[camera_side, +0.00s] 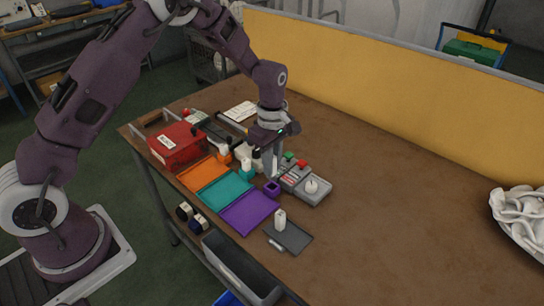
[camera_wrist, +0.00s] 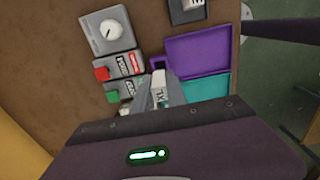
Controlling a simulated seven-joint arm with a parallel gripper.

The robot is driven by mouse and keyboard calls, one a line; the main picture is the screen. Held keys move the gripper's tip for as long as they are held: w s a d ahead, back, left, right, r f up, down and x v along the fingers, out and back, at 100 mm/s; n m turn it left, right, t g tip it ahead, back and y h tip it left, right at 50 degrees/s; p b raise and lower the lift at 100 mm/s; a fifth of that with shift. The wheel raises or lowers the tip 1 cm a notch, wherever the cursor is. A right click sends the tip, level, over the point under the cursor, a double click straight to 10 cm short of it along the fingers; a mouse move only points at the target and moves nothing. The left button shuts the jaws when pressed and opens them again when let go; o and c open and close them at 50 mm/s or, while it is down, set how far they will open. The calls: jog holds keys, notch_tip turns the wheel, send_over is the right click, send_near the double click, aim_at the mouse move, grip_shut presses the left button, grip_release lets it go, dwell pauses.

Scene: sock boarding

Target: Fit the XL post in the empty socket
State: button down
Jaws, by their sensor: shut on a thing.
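My gripper (camera_wrist: 160,95) is shut on a white post marked XL (camera_wrist: 159,82), which shows between the fingertips in the wrist view. In the side view, my gripper (camera_side: 270,172) is just above a small purple socket (camera_side: 271,188) with a dark, empty-looking top. The held post is mostly hidden by the fingers there, and I cannot tell whether it touches the socket. An orange socket (camera_side: 225,157) and a teal socket (camera_side: 246,173) stand to the left, each with a white post in it. Another white post (camera_side: 280,217) stands on a dark plate (camera_side: 294,237).
A grey control box with a white knob (camera_side: 311,186), a red button (camera_side: 302,163) and a green button (camera_side: 288,155) is close at the right. Orange (camera_side: 205,172), teal (camera_side: 227,190) and purple (camera_side: 247,211) trays lie in front. A red box (camera_side: 178,146) is left.

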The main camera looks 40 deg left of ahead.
jog(key=shift+f, duration=1.75)
jog(key=shift+f, duration=1)
jog(key=c, duration=1.3)
grip_release()
jog(key=shift+o, duration=0.2)
jog(key=shift+r, duration=0.1)
notch_tip(320, 180, up, 7)
jog(key=shift+f, duration=0.1)
